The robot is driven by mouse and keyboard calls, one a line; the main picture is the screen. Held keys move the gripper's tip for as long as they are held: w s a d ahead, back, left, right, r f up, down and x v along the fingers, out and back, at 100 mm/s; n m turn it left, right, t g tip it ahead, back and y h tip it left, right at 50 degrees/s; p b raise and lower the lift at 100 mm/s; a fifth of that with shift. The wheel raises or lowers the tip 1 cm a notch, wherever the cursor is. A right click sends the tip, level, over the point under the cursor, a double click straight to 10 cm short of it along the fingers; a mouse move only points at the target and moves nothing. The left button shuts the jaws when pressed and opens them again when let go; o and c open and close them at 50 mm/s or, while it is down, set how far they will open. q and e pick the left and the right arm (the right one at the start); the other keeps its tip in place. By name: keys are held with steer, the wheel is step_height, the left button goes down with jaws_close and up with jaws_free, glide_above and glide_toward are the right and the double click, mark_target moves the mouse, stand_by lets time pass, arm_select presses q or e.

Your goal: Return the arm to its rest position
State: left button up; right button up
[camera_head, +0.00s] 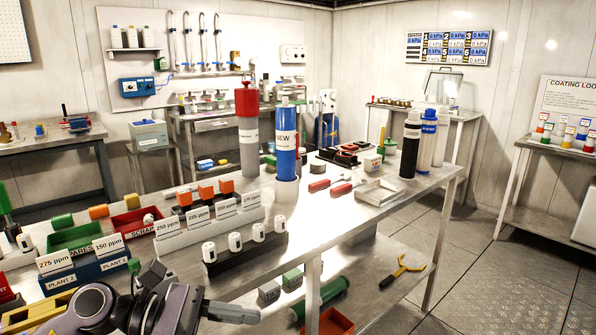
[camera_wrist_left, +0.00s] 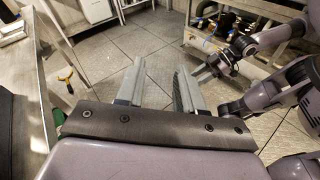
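My left arm comes in at the bottom left of the head view, in front of the bench's near edge. Its gripper (camera_head: 230,312) points right, and its fingers are seen there from the side. In the left wrist view the two fingers of the left gripper (camera_wrist_left: 160,88) stand apart with only floor showing between them. The gripper is open and empty. My right arm shows at the right of the left wrist view, with its gripper (camera_wrist_left: 212,66) small and out over the floor. Its finger gap is unclear.
The metal bench (camera_head: 345,215) carries a red-topped cylinder (camera_head: 248,130), a blue cylinder (camera_head: 286,140) and labelled racks. A yellow wrench (camera_head: 403,271) and a green cylinder (camera_head: 320,299) lie on the lower shelf. The floor (camera_head: 480,265) right of the bench is clear.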

arm_select(q)
steer(key=a+f+m+t+y+p, duration=0.25)
steer(key=m+t, duration=0.55)
steer(key=m, duration=0.9)
steer(key=a+f+m+t+y+p, duration=0.3)
steer(key=m+t, duration=0.5)
steer(key=m, duration=1)
steer(key=s+a+f+n+g+y, duration=0.3)
steer(key=s+f+n, duration=0.3)
steer(key=f+n, duration=0.2)
steer(key=s+a+f+n+g+y, duration=0.3)
steer(key=s+f+n+y, duration=0.2)
steer(key=s+f+n, duration=0.2)
step_height(320, 180, down, 3)
steer(key=shift+s+a+f+n+p, duration=0.1)
steer(key=shift+s+a+n+p, duration=0.2)
steer(key=shift+n, duration=0.8)
steer(key=shift+w+d, duration=0.2)
steer(key=shift+d, duration=0.05)
